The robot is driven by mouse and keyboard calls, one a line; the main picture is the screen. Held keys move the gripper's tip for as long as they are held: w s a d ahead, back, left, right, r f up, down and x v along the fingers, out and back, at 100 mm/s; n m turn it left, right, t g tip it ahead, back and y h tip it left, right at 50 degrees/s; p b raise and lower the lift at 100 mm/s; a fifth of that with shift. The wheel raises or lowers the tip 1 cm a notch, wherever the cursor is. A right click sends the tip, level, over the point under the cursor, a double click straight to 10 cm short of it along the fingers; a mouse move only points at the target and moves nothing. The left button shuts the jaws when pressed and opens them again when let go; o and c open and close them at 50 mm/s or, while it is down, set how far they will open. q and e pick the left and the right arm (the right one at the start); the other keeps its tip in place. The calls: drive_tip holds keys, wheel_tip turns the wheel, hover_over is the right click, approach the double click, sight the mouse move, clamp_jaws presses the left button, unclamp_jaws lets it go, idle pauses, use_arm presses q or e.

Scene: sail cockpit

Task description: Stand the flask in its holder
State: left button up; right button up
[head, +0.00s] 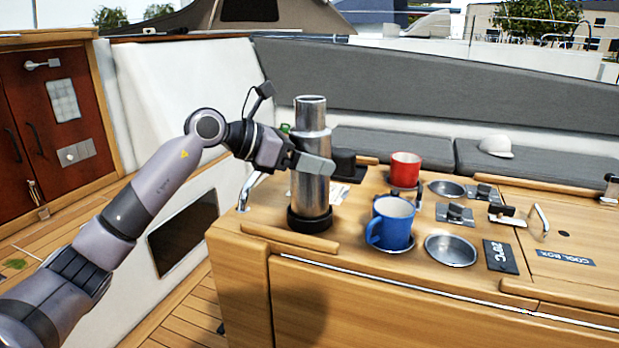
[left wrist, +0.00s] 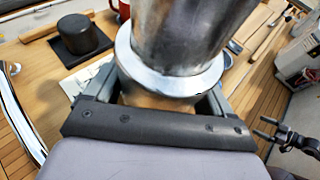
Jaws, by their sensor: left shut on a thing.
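The flask (head: 309,180) is a tall steel cylinder with a narrower top, standing upright near the front left of the wooden table. My left gripper (head: 308,162) is shut on it around the upper body, reaching in from the left. The flask's lower end meets a wide black ring (head: 310,219) on the table, seemingly the holder. I cannot tell how deep the flask sits in it. The left wrist view shows the flask's steel body and flange (left wrist: 175,70) between the fingers and hides its bottom.
A blue mug (head: 392,225) stands right of the flask, with a red mug (head: 405,168) behind. Empty metal cup wells (head: 451,250) lie further right. A squat black object (left wrist: 82,34) sits on a dark square behind the flask. A raised wooden edge (head: 288,239) runs in front.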

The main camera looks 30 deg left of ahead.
sight(310, 178)
use_arm(q)
drive_tip(key=shift+f, duration=1.85)
drive_tip(key=shift+f+b, duration=0.45)
drive_tip(key=o, duration=1.2)
drive_tip(key=shift+o, duration=0.2)
drive_tip(key=shift+r, duration=0.1)
